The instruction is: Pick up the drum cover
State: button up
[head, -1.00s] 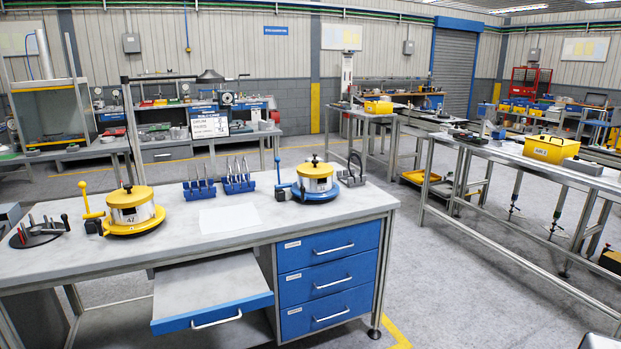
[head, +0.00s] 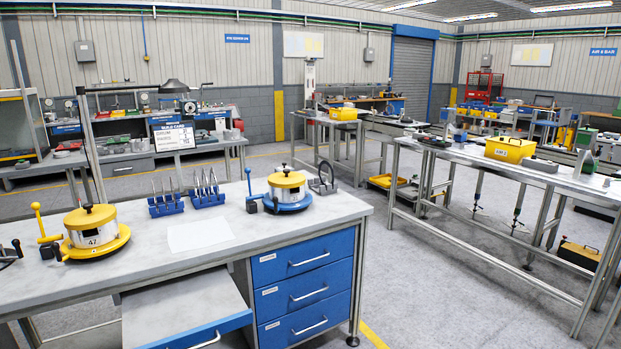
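Two round drum-like units with yellow tops and black knobs stand on the grey workbench (head: 215,245). The left drum (head: 93,228) has a silver body marked 47 and sits on a yellow round base with a yellow lever. The right drum (head: 287,187) has a silver body and sits on a blue round base with a blue lever. Both yellow covers appear to rest on their drums; I cannot tell which one is the drum cover. My gripper is not in view.
Two blue racks (head: 166,206) with upright tools and a white sheet (head: 200,234) lie between the drums. An open drawer (head: 185,312) juts from the bench front. A long table (head: 560,178) with a yellow case (head: 510,149) stands right, across open floor.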

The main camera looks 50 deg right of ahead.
aim_at(286, 179)
jog(key=u, duration=1.55)
jog(key=k, duration=0.1)
jog(key=z, duration=2.95)
jog(key=k, duration=0.9)
jog(key=u, duration=0.2)
jog(key=i, duration=0.65)
jog(key=z, duration=0.05)
